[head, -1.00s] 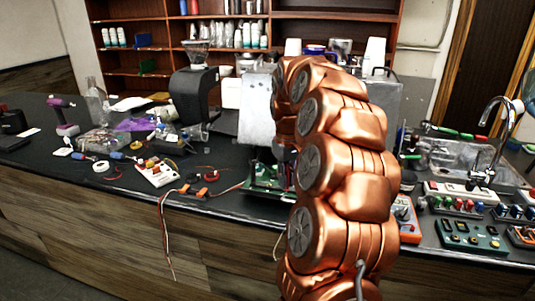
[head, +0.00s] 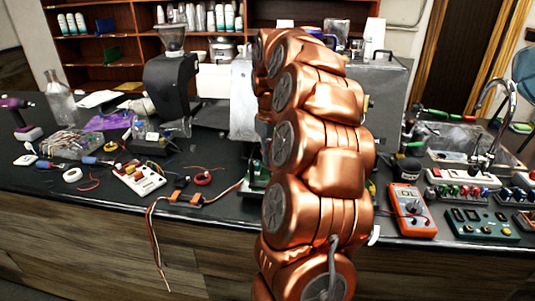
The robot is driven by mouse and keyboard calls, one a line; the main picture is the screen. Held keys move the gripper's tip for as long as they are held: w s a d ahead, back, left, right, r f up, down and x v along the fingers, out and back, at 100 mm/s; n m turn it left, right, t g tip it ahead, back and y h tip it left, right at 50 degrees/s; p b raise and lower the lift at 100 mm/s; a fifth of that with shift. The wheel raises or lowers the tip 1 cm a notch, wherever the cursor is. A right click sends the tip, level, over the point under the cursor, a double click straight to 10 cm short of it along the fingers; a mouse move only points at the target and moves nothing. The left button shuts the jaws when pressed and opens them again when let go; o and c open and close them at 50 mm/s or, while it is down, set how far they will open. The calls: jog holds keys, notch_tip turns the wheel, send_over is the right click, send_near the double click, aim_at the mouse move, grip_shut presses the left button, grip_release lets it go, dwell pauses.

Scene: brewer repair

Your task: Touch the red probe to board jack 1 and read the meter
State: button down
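My copper arm fills the middle of the picture and rises from the bottom edge. Its end is out of sight, so my gripper does not show. An orange multimeter (head: 411,211) lies on the dark counter just right of my arm; its small display seems to show "OL", too small to be sure. A green circuit board (head: 254,182) is mostly hidden behind my arm, at its left side. I cannot make out the red probe or a jack marked 1.
A black grinder (head: 170,85) stands behind. A sink with a tap (head: 487,125) is at the right.

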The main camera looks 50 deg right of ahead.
aim_at(270, 168)
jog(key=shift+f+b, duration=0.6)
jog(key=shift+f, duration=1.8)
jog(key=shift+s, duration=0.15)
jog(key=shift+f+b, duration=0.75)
jog(key=shift+b, duration=0.35)
dwell(0.7)
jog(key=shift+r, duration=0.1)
dwell(2.2)
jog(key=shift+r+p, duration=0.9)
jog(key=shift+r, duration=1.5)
